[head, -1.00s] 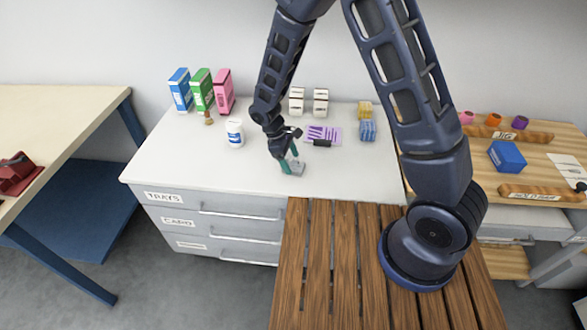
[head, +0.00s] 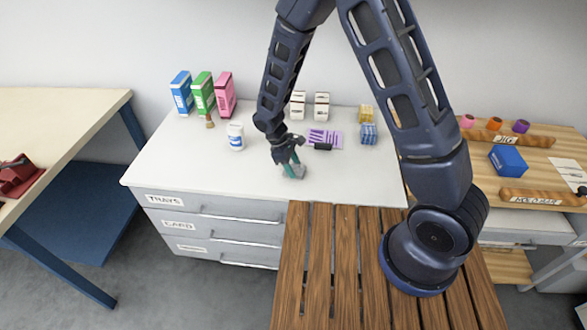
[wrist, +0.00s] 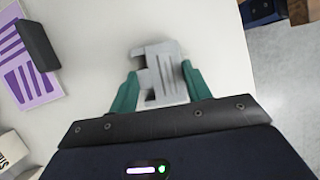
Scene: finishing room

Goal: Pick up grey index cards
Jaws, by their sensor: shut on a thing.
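The grey index cards (wrist: 163,75) show in the wrist view as a small grey block with lighter stripes, between the two green fingers of my gripper (wrist: 160,88). My gripper is shut on them, one finger on each side. In the head view my gripper (head: 291,168) is low over the front part of the white counter, with the grey cards (head: 297,173) at its fingertips. I cannot tell whether the cards touch the counter. Part of them is hidden by the fingers.
The white counter (head: 205,165) holds a purple striped card (head: 322,135) with a black block (head: 323,147), a white jar (head: 235,136), blue, green and pink boxes (head: 203,92) and white boxes (head: 321,106). Yellow and blue stacks (head: 368,133) stand right. The counter's front left is clear.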

